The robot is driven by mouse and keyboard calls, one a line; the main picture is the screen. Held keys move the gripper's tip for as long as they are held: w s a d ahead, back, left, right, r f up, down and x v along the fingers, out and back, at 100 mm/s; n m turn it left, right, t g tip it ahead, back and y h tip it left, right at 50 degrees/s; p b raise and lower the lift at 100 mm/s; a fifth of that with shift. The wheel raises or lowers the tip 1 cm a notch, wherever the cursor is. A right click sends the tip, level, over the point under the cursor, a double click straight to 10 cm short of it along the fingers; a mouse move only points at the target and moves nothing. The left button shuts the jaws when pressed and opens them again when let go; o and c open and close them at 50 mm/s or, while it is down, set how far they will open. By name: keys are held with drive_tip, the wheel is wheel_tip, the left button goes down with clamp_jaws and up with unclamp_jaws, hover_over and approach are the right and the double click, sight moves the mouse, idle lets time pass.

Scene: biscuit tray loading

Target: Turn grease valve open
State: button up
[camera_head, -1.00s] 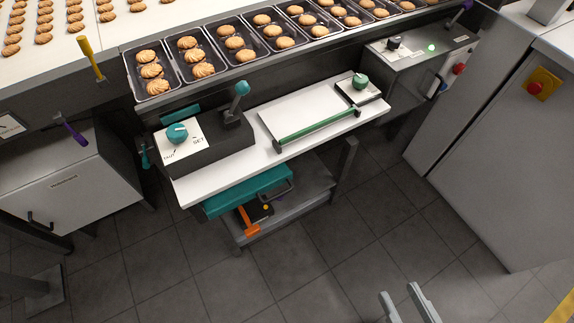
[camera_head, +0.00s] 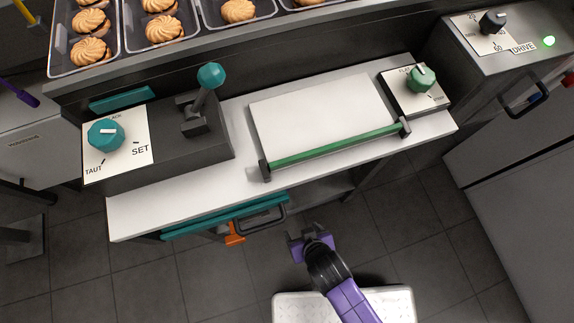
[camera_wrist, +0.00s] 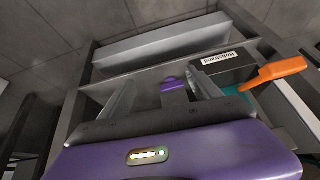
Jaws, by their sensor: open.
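I cannot read any label naming a grease valve. In the head view, a green round knob (camera_head: 421,79) with a pale pointer mark sits on a small labelled plate at the bench's right end. My gripper (camera_head: 309,236) is in front of the bench, apart from both knobs. In the wrist view its two grey fingers (camera_wrist: 163,98) are spread apart. A small purple piece (camera_wrist: 173,84) shows between them; I cannot tell whether it is mine.
A teal-balled lever (camera_head: 211,76) stands beside the teal knob. A green bar (camera_head: 335,146) runs along the front of a white plate (camera_head: 318,112). Biscuit trays (camera_head: 131,57) line the back. An orange-handled tool (camera_wrist: 273,73) lies under the bench. The DRIVE box (camera_head: 513,48) is at right.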

drive_tip(key=shift+g+h, duration=0.4)
drive_tip(key=shift+g, duration=0.1)
drive_tip(key=w+a+f+b, duration=0.1)
drive_tip(key=w+a, duration=0.1)
drive_tip(key=w, duration=0.2)
drive_tip(key=w+a+f+b, duration=0.1)
drive_tip(key=w+f, duration=0.1)
drive_tip(key=w, duration=0.3)
drive_tip(key=w+a+f+b, duration=0.1)
drive_tip(key=w+a, duration=0.1)
drive_tip(key=w, duration=0.2)
drive_tip(key=shift+w+a+f+b, duration=0.15)
drive_tip(key=shift+w+a+b, duration=0.2)
drive_tip(key=shift+w+b, duration=0.05)
drive_tip(key=shift+b+x, duration=0.95)
drive_tip(key=shift+x, duration=1.3)
drive_tip(key=shift+s+d+f, duration=0.1)
drive_tip(key=shift+s, duration=0.05)
drive_tip(key=c, duration=1.1)
drive_tip(key=shift+n, duration=0.3)
